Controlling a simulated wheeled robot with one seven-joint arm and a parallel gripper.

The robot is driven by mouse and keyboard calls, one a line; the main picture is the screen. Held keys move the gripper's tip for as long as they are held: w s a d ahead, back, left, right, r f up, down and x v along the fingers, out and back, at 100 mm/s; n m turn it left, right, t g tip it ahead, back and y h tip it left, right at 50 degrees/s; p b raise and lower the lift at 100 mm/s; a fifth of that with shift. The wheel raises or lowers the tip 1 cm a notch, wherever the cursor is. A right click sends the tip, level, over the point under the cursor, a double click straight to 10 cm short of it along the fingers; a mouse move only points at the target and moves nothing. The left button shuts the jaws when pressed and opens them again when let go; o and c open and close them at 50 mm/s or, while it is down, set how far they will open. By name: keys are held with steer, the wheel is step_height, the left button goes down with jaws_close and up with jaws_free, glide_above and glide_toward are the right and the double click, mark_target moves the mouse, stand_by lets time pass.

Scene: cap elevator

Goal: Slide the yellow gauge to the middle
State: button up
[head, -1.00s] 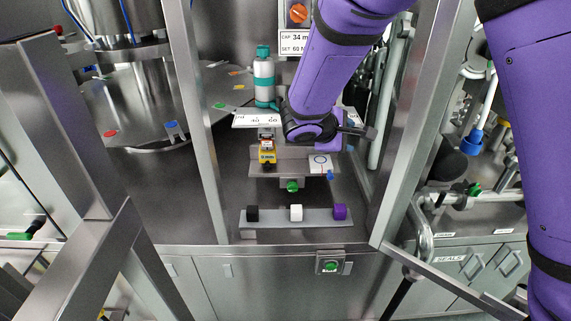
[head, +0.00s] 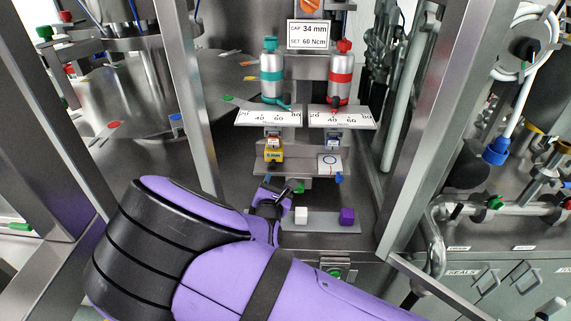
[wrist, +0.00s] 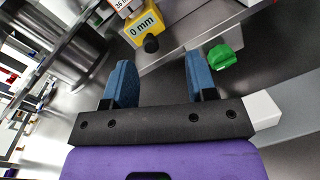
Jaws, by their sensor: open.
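The yellow gauge (head: 274,152) sits on the steel ledge below the left scale plate (head: 268,118). In the wrist view the yellow gauge (wrist: 144,26) reads "0 mm" and has a black knob (wrist: 151,45) on its near side. My gripper (wrist: 160,66) is open and empty, with two blue fingers apart and the gauge ahead of them, not touching. In the head view my gripper (head: 285,197) is below the gauge, near the ledge's front, and its fingers are small and partly hidden by my arm.
A green knob (wrist: 221,58) is close to my right finger in the wrist view. A white card with a blue ring (head: 329,162) lies right of the gauge. White (head: 301,215) and purple (head: 347,216) blocks stand on the front shelf. Steel posts flank the opening.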

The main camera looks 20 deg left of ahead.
mark_target(273, 167)
steer(key=w+a, duration=0.1)
steer(key=w, duration=0.2)
steer(key=w+a+f+n+y, duration=0.1)
steer(key=w, duration=0.2)
steer(key=w+a+f+n, duration=0.1)
steer(key=w+a, duration=0.1)
steer(key=w, duration=0.1)
steer(key=shift+w+a+y, duration=0.1)
steer(key=shift+w+y, duration=0.15)
steer(key=shift+y, duration=0.15)
